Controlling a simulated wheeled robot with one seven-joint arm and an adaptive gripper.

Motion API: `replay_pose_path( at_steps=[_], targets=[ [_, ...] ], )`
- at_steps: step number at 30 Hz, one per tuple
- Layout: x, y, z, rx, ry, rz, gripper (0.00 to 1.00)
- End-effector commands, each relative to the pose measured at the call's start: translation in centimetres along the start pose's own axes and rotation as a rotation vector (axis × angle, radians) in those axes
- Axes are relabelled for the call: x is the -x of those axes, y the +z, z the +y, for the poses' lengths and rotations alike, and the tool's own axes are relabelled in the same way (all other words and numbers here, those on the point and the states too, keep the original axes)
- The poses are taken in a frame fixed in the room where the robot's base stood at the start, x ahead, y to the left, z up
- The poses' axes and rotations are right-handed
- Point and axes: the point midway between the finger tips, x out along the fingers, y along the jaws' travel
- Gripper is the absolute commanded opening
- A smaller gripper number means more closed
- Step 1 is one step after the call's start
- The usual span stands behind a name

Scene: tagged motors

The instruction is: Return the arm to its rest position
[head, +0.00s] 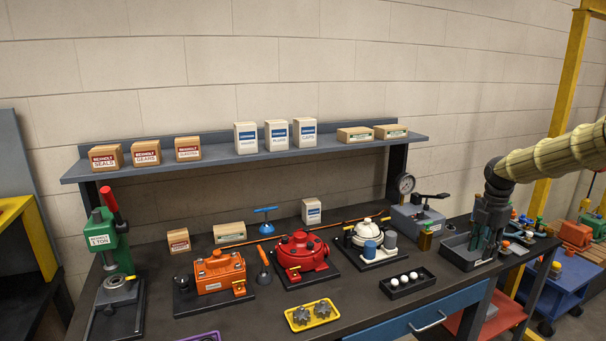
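My arm (553,153), in a pale ribbed sleeve, reaches in from the right edge of the head view. My gripper (483,245) points down over the dark tray (458,257) at the right end of the bench. Its fingers are dark and small in the picture, and I cannot tell whether they are apart or hold anything. A red motor (302,256), an orange motor (218,272) and a white-topped motor (367,235) stand on black bases left of my gripper.
A gauge unit (415,219) and an amber bottle (425,238) stand just left of my gripper. A shelf (230,157) with boxes runs behind. A yellow post (562,95) rises behind my arm. A green press (108,245) stands far left.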

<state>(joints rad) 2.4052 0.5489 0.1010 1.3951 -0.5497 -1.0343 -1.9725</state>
Motion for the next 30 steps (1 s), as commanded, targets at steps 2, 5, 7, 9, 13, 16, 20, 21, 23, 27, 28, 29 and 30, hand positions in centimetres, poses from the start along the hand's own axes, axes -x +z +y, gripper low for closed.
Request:
replay_pose_path(
  at_steps=[2,5,7,9,13,16,20,21,23,27,28,29,30],
  targets=[
    [-2.1,-1.2,0.5,-0.019,-0.004,0.007,0.31],
    [-4.0,-2.8,1.2,-0.049,0.0,0.013,0.31],
    [-5.5,-4.0,1.6,-0.075,0.004,0.019,0.31],
    [-7.2,-5.1,1.7,-0.106,0.007,0.024,0.31],
    [-10.6,-7.6,1.7,-0.179,0.016,0.038,0.31],
    [-14.2,-10.0,1.5,-0.252,0.017,0.054,0.31],
    [-20.5,-14.6,0.6,-0.39,0.015,0.081,0.31],
    [-22.8,-16.3,0.0,-0.446,0.013,0.091,0.31],
    [-26.3,-19.2,-1.3,-0.541,0.008,0.106,0.31],
    [-33.7,-25.6,-5.5,-0.784,-0.008,0.134,0.31],
    [-35.1,-26.9,-6.6,-0.839,-0.012,0.139,0.31],
    [-36.4,-28.2,-7.7,-0.892,-0.017,0.141,0.31],
    [-38.1,-29.9,-9.4,-0.965,-0.024,0.144,0.31]
  ],
)
